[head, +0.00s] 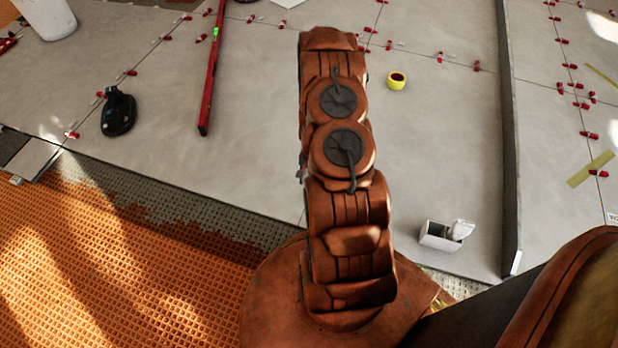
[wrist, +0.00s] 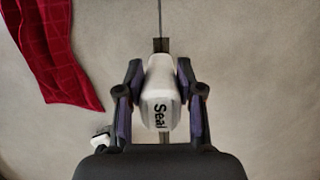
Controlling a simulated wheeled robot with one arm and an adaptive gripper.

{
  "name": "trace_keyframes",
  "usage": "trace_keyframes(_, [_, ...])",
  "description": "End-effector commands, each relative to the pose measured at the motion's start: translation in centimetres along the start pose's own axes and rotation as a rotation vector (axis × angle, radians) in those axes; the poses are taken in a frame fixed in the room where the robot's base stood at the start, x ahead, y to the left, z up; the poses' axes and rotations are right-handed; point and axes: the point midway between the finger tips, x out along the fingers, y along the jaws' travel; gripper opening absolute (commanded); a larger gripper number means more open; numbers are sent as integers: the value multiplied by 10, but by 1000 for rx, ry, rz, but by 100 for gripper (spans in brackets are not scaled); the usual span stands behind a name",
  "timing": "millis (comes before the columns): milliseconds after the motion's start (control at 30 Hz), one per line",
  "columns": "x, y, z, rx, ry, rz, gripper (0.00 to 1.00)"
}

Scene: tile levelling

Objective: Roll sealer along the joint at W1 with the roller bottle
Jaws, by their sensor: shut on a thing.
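The white roller bottle (wrist: 158,85), marked "Seal", is between the fingers of my gripper (wrist: 160,72) in the wrist view. The gripper is shut on it. A thin dark joint (wrist: 159,14) runs up the picture from the bottle, in line with it. A brown patch (wrist: 165,137) shows just below the bottle on the same line. I cannot tell whether the roller end touches the floor. In the head view my arm hides the gripper and bottle. A partly cut-off label starting with "W" (head: 612,217) shows at the right edge.
A red cloth (wrist: 62,50) lies left of the bottle. Red clips dot the tile joints.

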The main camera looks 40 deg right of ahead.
Motion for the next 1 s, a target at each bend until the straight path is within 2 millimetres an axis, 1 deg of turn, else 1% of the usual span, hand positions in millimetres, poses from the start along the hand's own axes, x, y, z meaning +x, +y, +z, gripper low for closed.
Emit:
trace_keyframes(533, [0,-2,15,-1,3,-1,0])
trace_keyframes(1000, [2,-2,23,-1,3,-1,0])
